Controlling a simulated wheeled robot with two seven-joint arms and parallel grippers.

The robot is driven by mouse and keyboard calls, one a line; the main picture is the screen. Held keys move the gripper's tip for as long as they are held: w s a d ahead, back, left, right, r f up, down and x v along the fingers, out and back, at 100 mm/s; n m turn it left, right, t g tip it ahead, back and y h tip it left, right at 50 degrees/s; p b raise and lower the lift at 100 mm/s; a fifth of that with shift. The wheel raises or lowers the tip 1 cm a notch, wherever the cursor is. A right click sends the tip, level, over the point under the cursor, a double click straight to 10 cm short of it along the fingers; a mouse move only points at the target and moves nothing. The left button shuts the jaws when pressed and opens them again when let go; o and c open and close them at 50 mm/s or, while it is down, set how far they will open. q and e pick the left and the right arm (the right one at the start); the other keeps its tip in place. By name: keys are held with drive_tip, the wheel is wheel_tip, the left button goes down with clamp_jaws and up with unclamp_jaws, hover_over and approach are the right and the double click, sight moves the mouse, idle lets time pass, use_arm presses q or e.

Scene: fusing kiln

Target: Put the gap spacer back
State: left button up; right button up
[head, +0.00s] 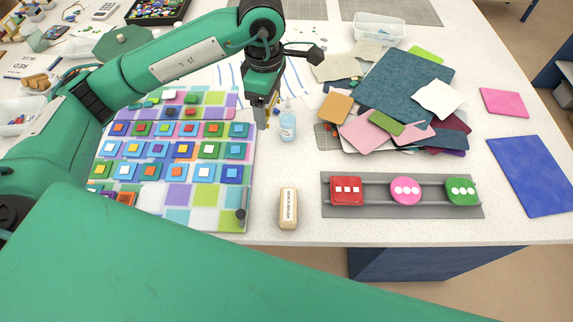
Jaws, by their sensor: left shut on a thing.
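My left gripper (267,105) points down over the table, just left of the small clear bottle with blue liquid (288,126). It is shut on a small yellowish-tan piece, which looks like the gap spacer (261,114). The fingers hide most of this piece. It is close to the right edge of the board of coloured glass squares (250,160); I cannot tell whether it touches anything below. My right gripper is not in view.
A grey rail tray (420,206) holds a red, a pink and a green piece. A beige labelled block (289,208) lies left of it. Stacked coloured sheets (405,85), a blue sheet (530,175) and a pink sheet (503,102) lie right. White table around the beige block is clear.

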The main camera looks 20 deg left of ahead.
use_arm(q)
drive_tip(key=n, duration=0.5)
drive_tip(key=d+n+b, duration=0.1)
drive_tip(key=n, duration=0.1)
drive_tip(key=shift+r, duration=0.15)
drive_tip(key=n, duration=0.7)
drive_tip(key=n+b, duration=0.1)
drive_tip(key=n, duration=1.5)
hover_over(286, 165)
wheel_tip(286, 165, down, 14)
drive_tip(key=shift+f, duration=0.1)
wheel_tip(286, 165, down, 4)
drive_tip(key=shift+r, duration=0.15)
drive_tip(key=shift+f, duration=0.35)
